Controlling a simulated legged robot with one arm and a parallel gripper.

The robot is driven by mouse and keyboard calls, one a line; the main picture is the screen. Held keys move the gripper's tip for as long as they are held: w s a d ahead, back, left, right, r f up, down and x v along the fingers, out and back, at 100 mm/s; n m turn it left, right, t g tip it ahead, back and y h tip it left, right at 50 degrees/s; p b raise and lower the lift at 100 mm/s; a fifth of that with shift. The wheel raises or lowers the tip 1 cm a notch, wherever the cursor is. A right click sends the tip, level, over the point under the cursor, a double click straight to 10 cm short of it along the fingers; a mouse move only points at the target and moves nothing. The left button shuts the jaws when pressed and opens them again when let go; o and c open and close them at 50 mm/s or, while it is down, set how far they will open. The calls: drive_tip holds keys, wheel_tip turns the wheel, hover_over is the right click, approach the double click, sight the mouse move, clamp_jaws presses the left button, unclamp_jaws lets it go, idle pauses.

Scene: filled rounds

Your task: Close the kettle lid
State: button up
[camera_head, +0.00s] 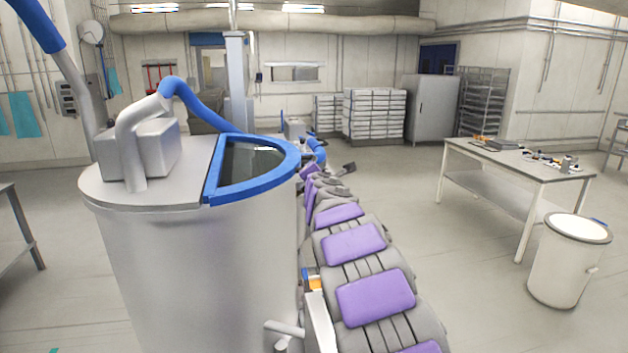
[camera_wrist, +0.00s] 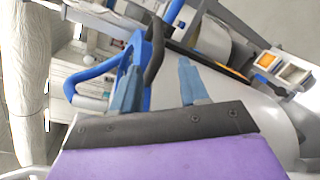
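The large steel kettle (camera_head: 200,260) stands at the left in the head view. Its top has a grey fixed half (camera_head: 100,188) and a half-round opening (camera_head: 250,160) with a blue rim (camera_head: 255,188). The dark inside shows through it; I cannot make out the lid's position for sure. My purple-padded arm runs along the kettle's right side. In the wrist view my gripper (camera_wrist: 157,72) is open, with its two light-blue fingers apart. A blue bar and a dark strip show between and beyond the fingers; I cannot tell whether they touch. The gripper's fingertips are not clear in the head view.
A blue hose (camera_head: 205,105) arches over the kettle top from a grey box (camera_head: 140,152). A white table (camera_head: 500,160) with small items and a round bin (camera_head: 568,262) stand at the right. Floor between them and my arm is clear. Stacked trays (camera_head: 375,115) stand behind.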

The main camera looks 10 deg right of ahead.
drive_tip(key=s+a+b, duration=0.1)
drive_tip(key=s+b, duration=0.1)
drive_tip(key=s, duration=0.5)
drive_tip(key=shift+r, duration=0.35)
